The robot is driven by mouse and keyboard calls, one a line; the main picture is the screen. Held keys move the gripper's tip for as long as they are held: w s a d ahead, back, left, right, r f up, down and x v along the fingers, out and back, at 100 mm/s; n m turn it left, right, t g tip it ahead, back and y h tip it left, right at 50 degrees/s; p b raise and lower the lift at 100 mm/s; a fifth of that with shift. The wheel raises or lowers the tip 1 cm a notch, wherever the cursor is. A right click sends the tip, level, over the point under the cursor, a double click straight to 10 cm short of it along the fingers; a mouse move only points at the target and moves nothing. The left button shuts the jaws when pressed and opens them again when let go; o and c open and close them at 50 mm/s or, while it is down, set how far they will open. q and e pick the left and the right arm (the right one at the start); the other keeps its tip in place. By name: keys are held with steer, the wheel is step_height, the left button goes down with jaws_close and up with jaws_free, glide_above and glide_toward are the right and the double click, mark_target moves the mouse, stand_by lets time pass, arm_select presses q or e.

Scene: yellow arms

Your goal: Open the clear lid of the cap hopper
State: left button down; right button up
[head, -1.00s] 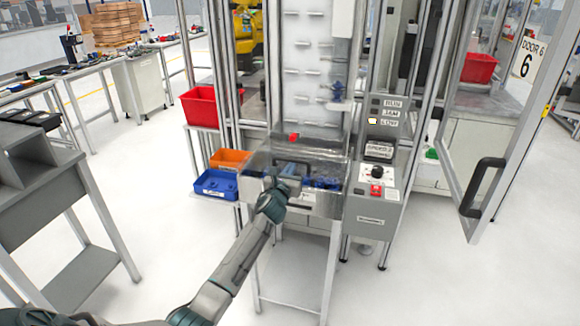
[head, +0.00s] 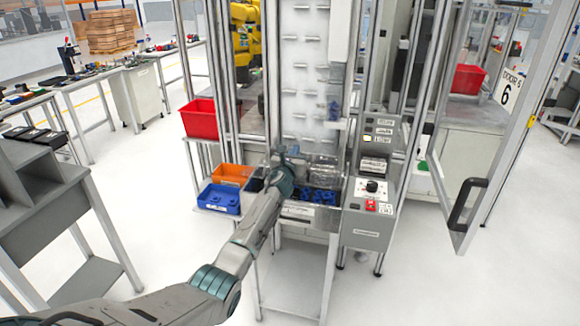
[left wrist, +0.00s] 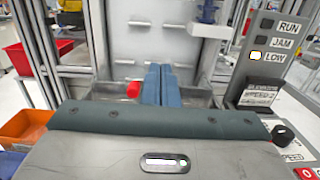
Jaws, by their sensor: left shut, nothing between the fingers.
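The cap hopper (head: 298,211) is a metal tray at the front of the machine, with blue caps (head: 320,196) in it. The clear lid (head: 323,171) appears tilted up toward the back panel, so the caps show from the front; its edges and exact angle are hard to make out. My left gripper (head: 281,153) is at the left part of the hopper, up by the lid. In the left wrist view its two blue fingers (left wrist: 161,85) are together and empty, pointing at the back panel. A small red piece (left wrist: 133,90) shows just left of them. My right gripper is out of view.
A control box (head: 372,190) with knob and red button stands right of the hopper. Orange (head: 232,172) and blue (head: 219,198) bins sit at its left, below a red bin (head: 200,118). An open framed door (head: 470,200) stands at the right.

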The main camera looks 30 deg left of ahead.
arm_select(q)
steer(key=shift+w, duration=0.45)
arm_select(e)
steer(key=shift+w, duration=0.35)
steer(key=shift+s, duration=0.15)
arm_select(q)
steer(key=shift+a, duration=0.1)
stand_by(0.4)
